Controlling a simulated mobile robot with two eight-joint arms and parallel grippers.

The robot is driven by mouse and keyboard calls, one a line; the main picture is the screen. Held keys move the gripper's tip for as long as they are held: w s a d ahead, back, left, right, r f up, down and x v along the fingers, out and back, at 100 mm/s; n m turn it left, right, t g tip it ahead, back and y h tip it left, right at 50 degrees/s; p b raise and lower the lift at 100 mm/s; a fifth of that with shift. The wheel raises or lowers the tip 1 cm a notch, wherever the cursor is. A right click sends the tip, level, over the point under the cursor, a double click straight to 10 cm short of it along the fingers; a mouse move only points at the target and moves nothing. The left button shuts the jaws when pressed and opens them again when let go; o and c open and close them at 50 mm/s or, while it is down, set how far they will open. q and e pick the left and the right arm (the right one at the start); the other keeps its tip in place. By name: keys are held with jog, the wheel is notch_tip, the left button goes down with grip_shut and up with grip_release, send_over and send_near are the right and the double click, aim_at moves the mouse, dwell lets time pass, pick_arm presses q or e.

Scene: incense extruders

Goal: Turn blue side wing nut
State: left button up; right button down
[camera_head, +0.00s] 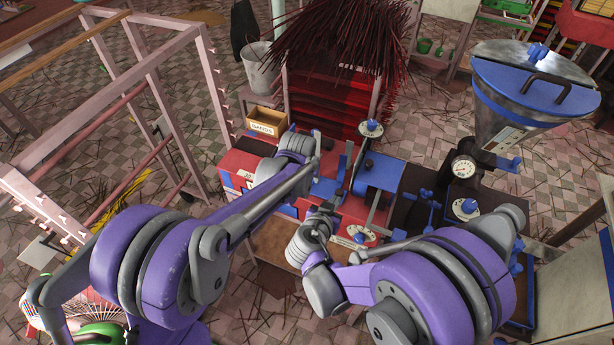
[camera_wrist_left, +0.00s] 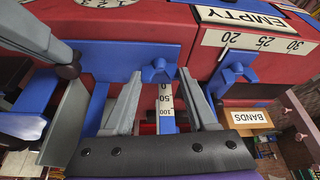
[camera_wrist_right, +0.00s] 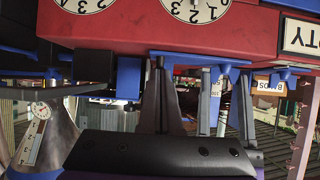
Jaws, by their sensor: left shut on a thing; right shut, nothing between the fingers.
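In the left wrist view a blue wing nut (camera_wrist_left: 159,71) sits over a white scale strip, at the edge of a blue plate. My left gripper (camera_wrist_left: 160,78) has one finger on each side of this wing nut and is shut on it. A second blue wing nut (camera_wrist_left: 236,70) stands to the right, below a numbered scale. In the head view my left wrist hides this contact. My right gripper (camera_head: 328,207) is shut and empty by the front of the red and blue machine (camera_head: 350,208). In the right wrist view its fingers (camera_wrist_right: 162,64) meet below a blue plate.
White dials with blue knobs (camera_head: 371,128) stand on the machine. A funnel hopper with a blue lid (camera_head: 530,80) is at the right. A box marked BANDS (camera_head: 267,119) and a bucket (camera_head: 258,66) stand behind. A wooden frame (camera_head: 105,120) stands at the left.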

pick_arm(q)
jog(key=shift+m, duration=0.4)
jog(key=o, duration=1.4)
jog(key=shift+c, duration=0.2)
jog(key=v, duration=1.2)
jog(key=shift+a, duration=0.2)
jog(key=v, duration=1.2)
jog(key=shift+a, duration=0.2)
